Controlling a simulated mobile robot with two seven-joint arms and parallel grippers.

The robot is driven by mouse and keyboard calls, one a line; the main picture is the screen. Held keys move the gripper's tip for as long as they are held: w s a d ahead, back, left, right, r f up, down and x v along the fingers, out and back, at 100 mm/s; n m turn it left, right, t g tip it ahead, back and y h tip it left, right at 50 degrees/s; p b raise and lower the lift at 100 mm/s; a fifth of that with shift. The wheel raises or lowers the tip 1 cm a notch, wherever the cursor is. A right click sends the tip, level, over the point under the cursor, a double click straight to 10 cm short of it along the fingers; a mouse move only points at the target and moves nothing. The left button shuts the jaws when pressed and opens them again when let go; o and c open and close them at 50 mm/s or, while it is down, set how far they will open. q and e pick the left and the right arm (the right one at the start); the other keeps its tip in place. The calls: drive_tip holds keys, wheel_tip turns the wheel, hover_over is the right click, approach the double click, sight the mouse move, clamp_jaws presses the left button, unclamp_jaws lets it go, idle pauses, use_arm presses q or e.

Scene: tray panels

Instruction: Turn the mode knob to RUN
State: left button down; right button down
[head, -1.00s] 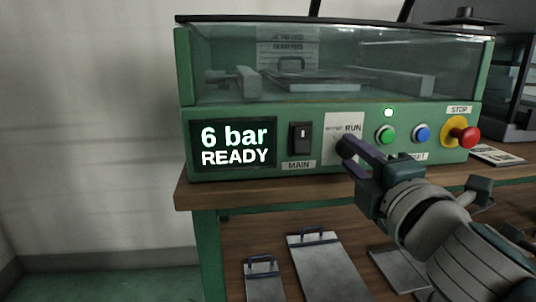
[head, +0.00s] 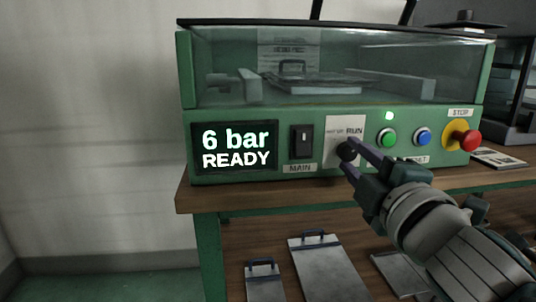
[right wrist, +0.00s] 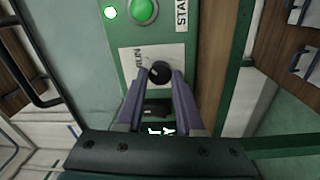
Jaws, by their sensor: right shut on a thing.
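The mode knob (head: 346,152) is a round black knob on a white plate (head: 334,126) with the word RUN at its upper right. My right gripper (head: 352,156) is at the panel with its two purple fingers around the knob, shut on it. In the right wrist view the knob (right wrist: 159,72) sits between the fingertips (right wrist: 158,80), and a pale pointer mark shows on it. The display (head: 235,147) reads "6 bar READY". My left gripper is not in view.
The MAIN rocker switch (head: 302,142) is left of the plate. A green button (head: 387,138), a blue button (head: 423,137) and a red STOP button (head: 467,140) are to the right. Metal plates with handles (head: 325,268) lie on the shelf below.

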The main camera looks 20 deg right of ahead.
drive_tip(key=c, duration=0.5)
unclamp_jaws()
drive_tip(key=shift+c, duration=0.2)
drive_tip(key=v, duration=1)
